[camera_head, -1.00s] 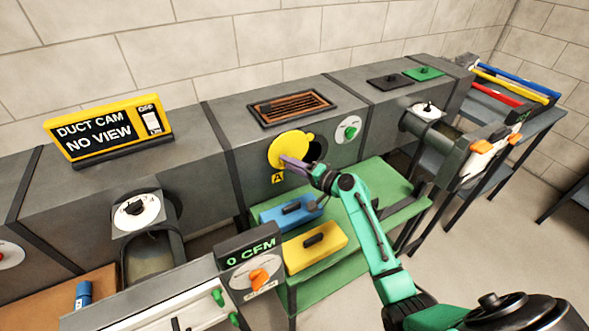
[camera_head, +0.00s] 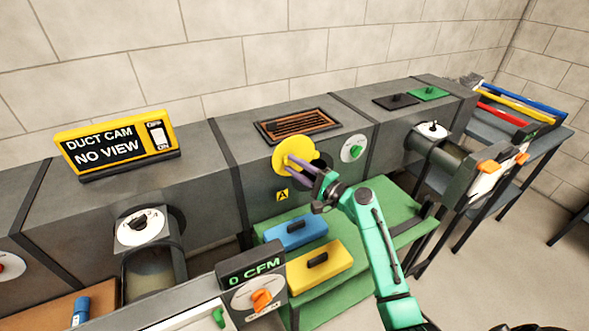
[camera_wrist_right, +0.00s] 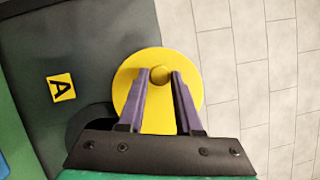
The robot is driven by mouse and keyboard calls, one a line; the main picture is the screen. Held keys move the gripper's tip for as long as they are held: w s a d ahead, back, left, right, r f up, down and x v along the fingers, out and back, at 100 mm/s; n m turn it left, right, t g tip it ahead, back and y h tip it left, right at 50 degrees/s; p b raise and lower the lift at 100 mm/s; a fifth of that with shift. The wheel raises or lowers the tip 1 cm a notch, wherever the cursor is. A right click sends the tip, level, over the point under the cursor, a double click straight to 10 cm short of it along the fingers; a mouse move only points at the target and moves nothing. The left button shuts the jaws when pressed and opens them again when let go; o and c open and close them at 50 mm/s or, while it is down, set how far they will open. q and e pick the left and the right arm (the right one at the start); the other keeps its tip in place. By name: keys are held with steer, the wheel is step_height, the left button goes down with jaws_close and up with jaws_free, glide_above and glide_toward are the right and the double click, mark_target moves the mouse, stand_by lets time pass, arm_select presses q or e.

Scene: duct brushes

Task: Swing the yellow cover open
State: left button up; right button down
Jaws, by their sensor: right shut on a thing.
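The yellow cover (camera_head: 284,149) is a round disc with a small knob, on the front of the grey duct above the yellow A label (camera_head: 282,195). The dark round opening (camera_head: 322,160) shows beside it, at least partly uncovered. My right gripper (camera_head: 291,162) reaches the cover from the lower right, with its purple fingers shut on the knob. In the right wrist view, the cover (camera_wrist_right: 157,112) lies behind the fingers (camera_wrist_right: 160,76), with the knob between their tips. Part of the dark opening (camera_wrist_right: 88,122) shows at its lower left. My left gripper is not in view.
A round dial with a green knob (camera_head: 354,148) is just right of the opening. A brown grille (camera_head: 297,126) lies on the duct top. Below, a green table (camera_head: 385,228) bears a blue block (camera_head: 295,232) and a yellow block (camera_head: 320,267). A 0 CFM panel (camera_head: 252,265) stands front left.

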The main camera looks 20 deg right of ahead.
steer(key=shift+r, duration=0.1)
steer(key=c, duration=0.6)
jaws_free()
steer(key=shift+d, duration=0.1)
steer(key=shift+s+d, duration=0.1)
steer(key=shift+s, duration=0.1)
steer(key=b+v, duration=0.4)
steer(key=v, duration=1)
steer(key=shift+s, duration=0.15)
